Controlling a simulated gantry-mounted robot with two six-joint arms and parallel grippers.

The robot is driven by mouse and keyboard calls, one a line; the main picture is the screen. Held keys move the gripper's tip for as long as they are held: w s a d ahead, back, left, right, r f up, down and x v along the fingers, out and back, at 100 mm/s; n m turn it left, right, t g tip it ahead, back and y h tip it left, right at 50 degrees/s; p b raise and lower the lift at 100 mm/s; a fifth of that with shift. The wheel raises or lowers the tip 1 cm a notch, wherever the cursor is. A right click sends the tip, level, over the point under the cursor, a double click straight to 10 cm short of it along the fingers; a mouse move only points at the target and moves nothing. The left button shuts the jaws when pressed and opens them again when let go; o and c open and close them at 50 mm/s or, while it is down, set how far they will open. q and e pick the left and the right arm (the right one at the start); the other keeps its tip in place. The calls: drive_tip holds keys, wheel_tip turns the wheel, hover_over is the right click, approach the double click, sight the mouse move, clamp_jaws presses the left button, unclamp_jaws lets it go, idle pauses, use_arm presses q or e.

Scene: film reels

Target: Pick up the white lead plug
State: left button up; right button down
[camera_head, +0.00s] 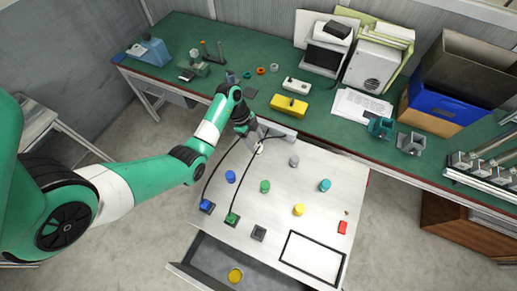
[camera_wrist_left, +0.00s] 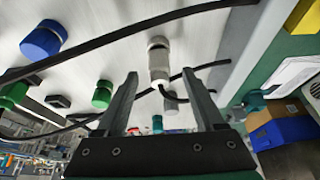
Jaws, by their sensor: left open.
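The white lead plug (camera_wrist_left: 159,62) stands in the left wrist view with a black cable at its lower end. In the head view the white lead plug (camera_head: 259,149) shows as a small pale piece beside my left gripper (camera_head: 253,137), at the upper left of the white panel (camera_head: 285,228). My left gripper (camera_wrist_left: 160,76) is open. Its two fingers point toward the plug, one on each side in the picture, with visible gaps. I cannot tell how far the plug lies between them in depth. My right gripper is in neither view.
Blue (camera_head: 230,176), green (camera_head: 265,186), yellow (camera_head: 298,210), teal (camera_head: 325,185) and grey (camera_head: 294,160) knobs stand on the panel. Black cables curve near my gripper. An open drawer (camera_head: 190,272) is below. The green bench (camera_head: 225,82) behind holds a yellow box (camera_head: 289,106).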

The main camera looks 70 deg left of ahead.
use_arm(q)
drive_tip(key=x, duration=0.2)
drive_tip(key=shift+w+d+f, duration=0.1)
drive_tip(key=shift+f, duration=0.25)
drive_tip(key=shift+c, duration=0.3)
clamp_jaws()
drive_tip(key=shift+r, duration=0.15)
